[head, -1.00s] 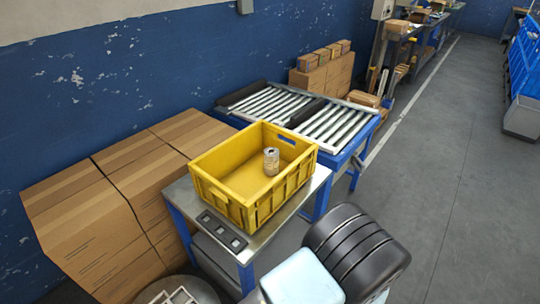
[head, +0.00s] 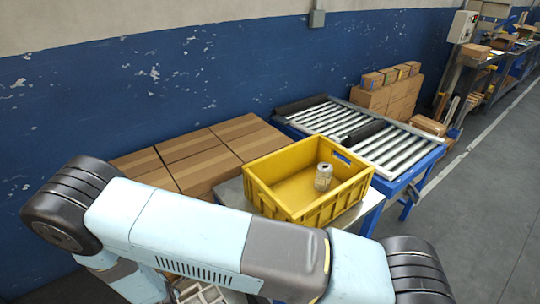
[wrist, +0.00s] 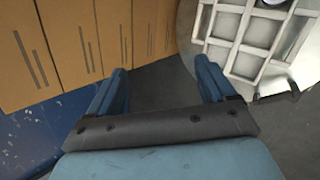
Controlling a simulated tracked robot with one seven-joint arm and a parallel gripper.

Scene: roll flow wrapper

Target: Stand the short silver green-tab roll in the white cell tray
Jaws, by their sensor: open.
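A white cell tray (wrist: 244,48) with square cells lies on a round pale top at the upper right of the wrist view. Part of it also shows below my arm in the head view (head: 207,294). A round thing at the wrist view's top edge, over the tray, is cut off. My gripper (wrist: 162,80) is open and empty, its blue fingers apart over dark floor, left of the tray. In the head view my arm hides it. A short silver-grey cylinder (head: 323,177) stands upright in the yellow crate; no green tab shows, so I cannot tell which roll it is.
The yellow crate (head: 262,194) sits on a metal-topped table. Cardboard boxes (head: 205,150) are stacked left of it and fill the wrist view's upper left (wrist: 85,40). A roller conveyor (head: 375,143) stands behind. Open floor lies at right.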

